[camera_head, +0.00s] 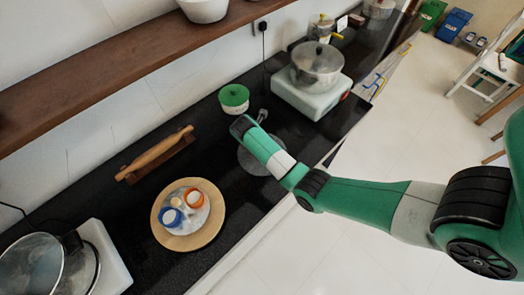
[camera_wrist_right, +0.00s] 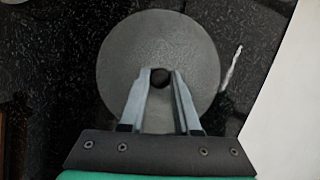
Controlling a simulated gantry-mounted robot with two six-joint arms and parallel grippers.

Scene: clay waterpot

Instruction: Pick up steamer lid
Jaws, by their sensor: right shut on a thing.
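The steamer lid (camera_wrist_right: 120,60) is a round grey disc with a small dark knob (camera_wrist_right: 160,78) at its centre. My right gripper (camera_wrist_right: 160,76) is over it, its two fingers shut on the knob from both sides. In the head view the lid (camera_head: 246,162) shows only in part beside my green and white right arm, which hides the fingers. I cannot tell whether the lid rests on the black counter or is slightly above it. My left gripper is not in view.
A green-lidded pot (camera_head: 233,97) stands behind the lid. A silver pot (camera_head: 317,66) sits on a white stove (camera_head: 311,98) at back right. A round wooden board (camera_head: 217,221) with jars and a rolling pin (camera_head: 155,153) lie left. A wooden shelf (camera_head: 130,50) overhangs the counter.

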